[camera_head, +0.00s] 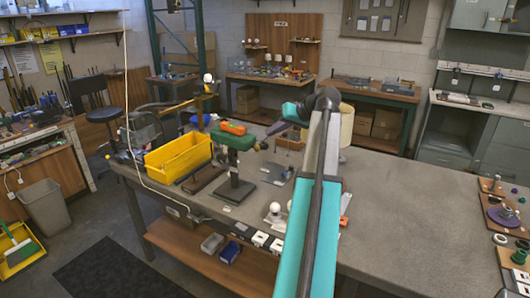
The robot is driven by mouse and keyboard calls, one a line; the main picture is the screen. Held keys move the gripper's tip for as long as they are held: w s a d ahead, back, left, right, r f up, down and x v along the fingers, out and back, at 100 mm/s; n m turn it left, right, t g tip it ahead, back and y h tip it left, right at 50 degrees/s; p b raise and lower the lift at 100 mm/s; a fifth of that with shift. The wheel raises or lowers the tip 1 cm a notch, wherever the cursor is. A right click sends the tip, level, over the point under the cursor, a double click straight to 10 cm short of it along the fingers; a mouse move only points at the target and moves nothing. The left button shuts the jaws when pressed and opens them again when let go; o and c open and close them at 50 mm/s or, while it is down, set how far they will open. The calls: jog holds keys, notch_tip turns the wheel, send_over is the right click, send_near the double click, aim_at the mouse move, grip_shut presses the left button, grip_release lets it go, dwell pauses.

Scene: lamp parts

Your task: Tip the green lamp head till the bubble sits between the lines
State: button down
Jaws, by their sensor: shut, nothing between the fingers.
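The green lamp head (240,142) sits on top of a dark post (235,178) whose flat base (233,191) stands on the grey bench. It looks tilted slightly, lower at the right. An orange piece (233,128), perhaps the level, lies on its top. Any bubble and lines are too small to make out. My gripper (262,145) is at the end of my teal arm, just right of the lamp head's right end. It is shut and empty. I cannot tell whether it touches the head.
A yellow bin (178,158) stands left of the lamp, with a brown block (204,177) between them. A cream shade (346,124) stands behind my arm.

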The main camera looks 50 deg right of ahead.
jog(key=s+d+f+m+g+b, duration=0.1)
jog(key=f+m, duration=0.3)
jog(key=m, duration=0.9)
jog(key=s+d+f+m+g+b, duration=0.1)
jog(key=d+f+m, duration=0.2)
jog(key=m, duration=1)
jog(key=shift+d+f+m+y, duration=0.3)
jog(key=shift+d+f+m, duration=0.1)
jog(key=shift+f, duration=0.1)
jog(key=shift+w, duration=0.1)
